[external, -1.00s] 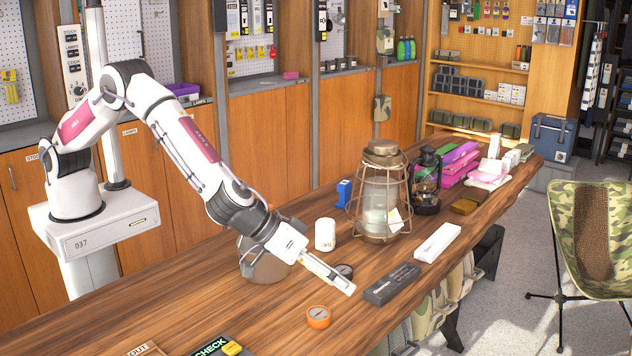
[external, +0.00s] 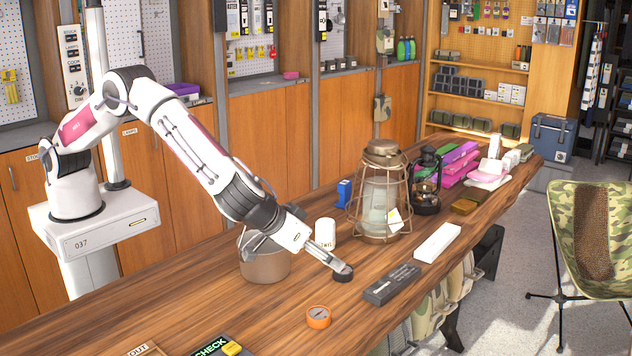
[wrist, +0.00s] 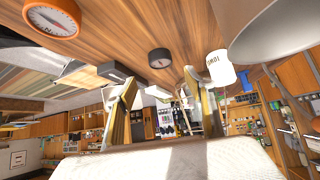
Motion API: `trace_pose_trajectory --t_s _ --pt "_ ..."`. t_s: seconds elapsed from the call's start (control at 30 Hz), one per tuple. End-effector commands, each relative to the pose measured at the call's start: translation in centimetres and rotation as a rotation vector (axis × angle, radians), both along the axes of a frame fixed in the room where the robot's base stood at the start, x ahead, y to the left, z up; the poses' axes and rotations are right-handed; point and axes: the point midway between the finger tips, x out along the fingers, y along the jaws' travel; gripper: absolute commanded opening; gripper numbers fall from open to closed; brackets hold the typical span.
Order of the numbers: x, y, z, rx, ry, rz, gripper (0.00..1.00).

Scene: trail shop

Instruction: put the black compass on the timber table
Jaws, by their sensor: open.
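The black compass (external: 343,273) is a small dark round disc on the timber table (external: 200,318), just at the tip of my gripper (external: 335,265). In the wrist view the compass (wrist: 160,58) lies flat with its dial showing, seen between my gripper's two spread fingers (wrist: 155,88). My gripper is open, with nothing seen clamped in it. The external view does not show whether a fingertip touches the compass.
An orange compass (external: 318,317) lies nearer the front. A white mug (external: 325,232), a brown pot (external: 265,264), a dark flat box (external: 392,284) and a caged lantern (external: 380,190) stand around my gripper.

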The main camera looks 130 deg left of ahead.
Motion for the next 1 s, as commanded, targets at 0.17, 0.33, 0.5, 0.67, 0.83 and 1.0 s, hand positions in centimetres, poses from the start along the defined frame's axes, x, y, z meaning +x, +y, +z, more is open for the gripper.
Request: trace_pose_trajectory --t_s 0.17,0.33,0.5,0.67,0.83,1.0 --pt "0.1 0.7 -0.7 -0.001 0.001 0.001 0.54" --pt "0.3 1.5 -1.6 0.000 0.000 0.001 0.54" --pt "0.4 1.8 -1.9 0.000 -0.001 0.001 0.54" --pt "0.4 1.8 -1.9 0.000 -0.001 0.001 0.54" --pt "0.4 1.9 -2.1 0.000 -0.001 0.001 0.54" --pt "0.5 2.8 -3.2 -0.001 0.000 0.001 0.54"
